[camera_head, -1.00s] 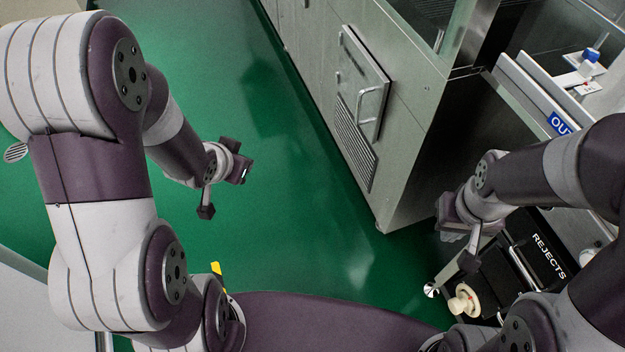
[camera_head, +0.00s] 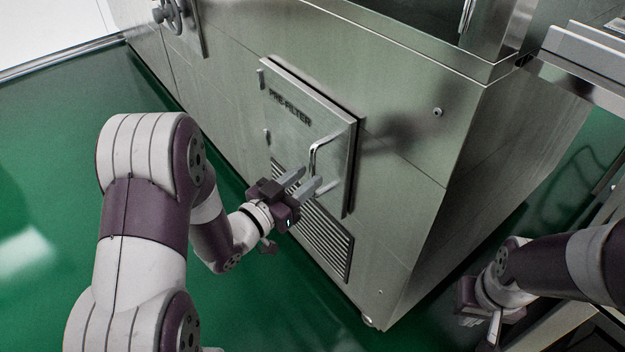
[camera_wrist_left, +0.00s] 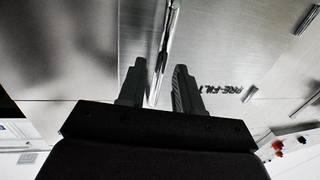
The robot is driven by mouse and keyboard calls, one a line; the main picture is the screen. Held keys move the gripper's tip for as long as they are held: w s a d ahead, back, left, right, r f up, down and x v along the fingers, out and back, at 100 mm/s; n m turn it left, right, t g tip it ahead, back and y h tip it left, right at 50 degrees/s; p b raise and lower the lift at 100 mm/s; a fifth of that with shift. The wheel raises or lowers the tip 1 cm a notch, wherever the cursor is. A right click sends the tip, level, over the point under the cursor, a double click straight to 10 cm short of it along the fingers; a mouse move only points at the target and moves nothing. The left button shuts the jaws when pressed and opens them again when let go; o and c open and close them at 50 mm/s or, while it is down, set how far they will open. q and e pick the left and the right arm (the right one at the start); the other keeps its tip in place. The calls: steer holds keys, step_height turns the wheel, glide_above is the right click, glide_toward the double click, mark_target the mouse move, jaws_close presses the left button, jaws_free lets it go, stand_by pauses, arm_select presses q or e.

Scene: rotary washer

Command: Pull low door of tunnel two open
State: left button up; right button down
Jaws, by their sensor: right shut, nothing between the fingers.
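The low door (camera_head: 290,125), a square metal panel lettered PRE-FILTER, is on the side of the steel machine and looks shut. Its bar handle (camera_head: 316,150) is near the door's right edge. My left gripper (camera_head: 311,177) is open at the lower part of the handle. In the left wrist view the handle (camera_wrist_left: 164,40) runs between the two spread fingers (camera_wrist_left: 160,72), with no clear grip on it. My right gripper (camera_head: 470,316) is shut and empty at lower right, away from the door.
A slotted vent (camera_head: 325,238) lies below the door. A round handwheel (camera_head: 170,14) is on the machine's side at upper left. A metal shelf (camera_head: 585,75) juts out at upper right. The green floor (camera_head: 60,150) on the left is clear.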

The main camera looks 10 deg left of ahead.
mark_target(313, 173)
arm_select(q)
steer(key=shift+b+x, duration=0.3)
steer(key=shift+x, duration=1.2)
jaws_close()
